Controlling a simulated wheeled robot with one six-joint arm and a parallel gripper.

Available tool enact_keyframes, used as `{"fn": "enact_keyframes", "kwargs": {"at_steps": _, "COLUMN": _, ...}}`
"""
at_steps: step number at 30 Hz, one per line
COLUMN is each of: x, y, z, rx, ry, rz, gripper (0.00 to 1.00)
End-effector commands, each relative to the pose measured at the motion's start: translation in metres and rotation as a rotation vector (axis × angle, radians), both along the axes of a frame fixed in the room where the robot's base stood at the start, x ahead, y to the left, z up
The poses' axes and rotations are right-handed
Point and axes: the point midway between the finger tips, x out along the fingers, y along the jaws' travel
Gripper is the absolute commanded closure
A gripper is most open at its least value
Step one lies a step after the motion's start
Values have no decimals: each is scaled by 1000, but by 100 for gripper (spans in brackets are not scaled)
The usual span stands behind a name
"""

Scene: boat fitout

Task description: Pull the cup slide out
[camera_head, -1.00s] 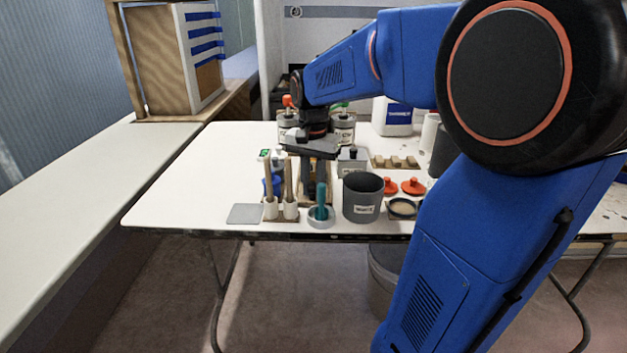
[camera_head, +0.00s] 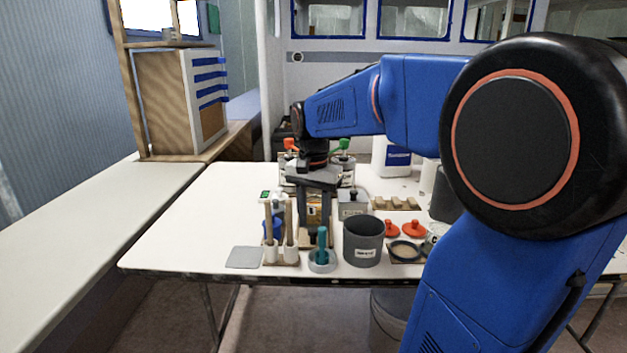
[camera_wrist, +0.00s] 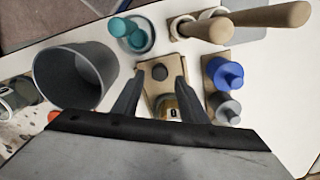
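I cannot tell for sure which part is the cup slide. A wooden cabinet (camera_head: 172,100) with several blue strips stands at the back left, far from my gripper. My gripper (camera_head: 314,228) points down over the crowded front of the table. In the wrist view my gripper (camera_wrist: 158,78) has its fingers apart with nothing held. A gold can with a label (camera_wrist: 168,106) is partly hidden nearer the palm.
Around my gripper stand a grey bucket (camera_head: 363,243), a teal-handled tool (camera_head: 322,243), brushes in white holders (camera_head: 289,228) and a blue-topped item (camera_head: 271,230). Red lids (camera_head: 414,229) lie to the right. The white table (camera_head: 190,230) is clear at its left.

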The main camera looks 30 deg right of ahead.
Motion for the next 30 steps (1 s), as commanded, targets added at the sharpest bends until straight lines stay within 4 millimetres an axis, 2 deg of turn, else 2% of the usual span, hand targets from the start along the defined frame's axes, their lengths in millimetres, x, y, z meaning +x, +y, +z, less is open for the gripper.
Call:
{"fn": "enact_keyframes", "kwargs": {"at_steps": 6, "x": 1, "y": 0, "z": 46, "rx": -1, "ry": -4, "rz": 0, "gripper": 61}}
{"fn": "enact_keyframes", "kwargs": {"at_steps": 18, "x": 1, "y": 0, "z": 119, "rx": -1, "ry": -3, "rz": 0, "gripper": 61}}
{"fn": "enact_keyframes", "kwargs": {"at_steps": 24, "x": 1, "y": 0, "z": 138, "rx": 0, "ry": -1, "rz": 0, "gripper": 61}}
{"fn": "enact_keyframes", "kwargs": {"at_steps": 30, "x": 0, "y": 0, "z": 143, "rx": 0, "ry": 0, "rz": 0, "gripper": 61}}
